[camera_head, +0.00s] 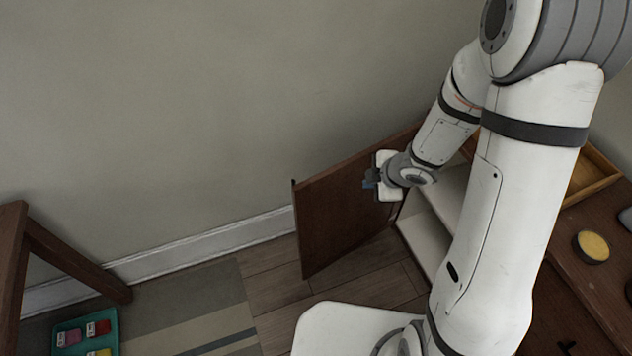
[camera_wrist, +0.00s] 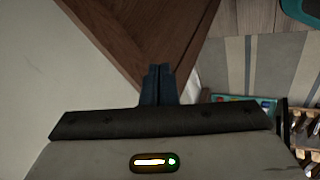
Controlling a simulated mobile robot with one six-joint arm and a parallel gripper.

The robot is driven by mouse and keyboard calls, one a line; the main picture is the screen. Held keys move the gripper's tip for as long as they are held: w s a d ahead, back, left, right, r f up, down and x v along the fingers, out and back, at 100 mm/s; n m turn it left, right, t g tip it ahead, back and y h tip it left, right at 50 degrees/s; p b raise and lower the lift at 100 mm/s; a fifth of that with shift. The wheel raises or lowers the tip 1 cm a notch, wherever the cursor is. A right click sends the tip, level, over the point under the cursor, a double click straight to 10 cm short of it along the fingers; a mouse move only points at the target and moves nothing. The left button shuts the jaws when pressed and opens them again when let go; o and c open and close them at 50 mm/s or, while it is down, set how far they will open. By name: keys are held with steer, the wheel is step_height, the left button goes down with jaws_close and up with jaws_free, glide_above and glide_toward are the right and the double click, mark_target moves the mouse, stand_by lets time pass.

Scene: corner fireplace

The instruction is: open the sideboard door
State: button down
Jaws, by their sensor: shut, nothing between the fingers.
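The sideboard door (camera_head: 335,212) is a dark brown panel standing swung well open, out from the sideboard (camera_head: 555,285) at the right. Pale inner shelves (camera_head: 432,238) of the sideboard show beside the door's hinge side. My gripper (camera_head: 369,184) is beside the inner face of the door, near its upper part; I cannot tell whether it touches. In the wrist view the door (camera_wrist: 135,35) fills the upper middle, and my dark blue fingers (camera_wrist: 158,84) are closed together, empty, in front of it.
A yellow-topped round tin (camera_head: 592,246) and a wooden tray (camera_head: 590,178) are on the sideboard top. A brown wooden table or stool (camera_head: 70,262) stands at the left, near a teal tray (camera_head: 85,333) with small coloured items. A striped rug (camera_head: 200,310) lies on the floor between.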

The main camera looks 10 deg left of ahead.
steer(key=s+a+f+n+g+y, duration=0.3)
steer(key=s+a+n, duration=0.1)
steer(key=s+a, duration=0.1)
glide_toward(303, 209)
step_height(303, 209, down, 3)
steer(key=s, duration=0.3)
steer(key=w+a, duration=0.2)
steer(key=w, duration=0.1)
steer(key=shift+w+a+f, duration=0.2)
steer(key=shift+w+a, duration=0.1)
steer(key=shift+a, duration=0.05)
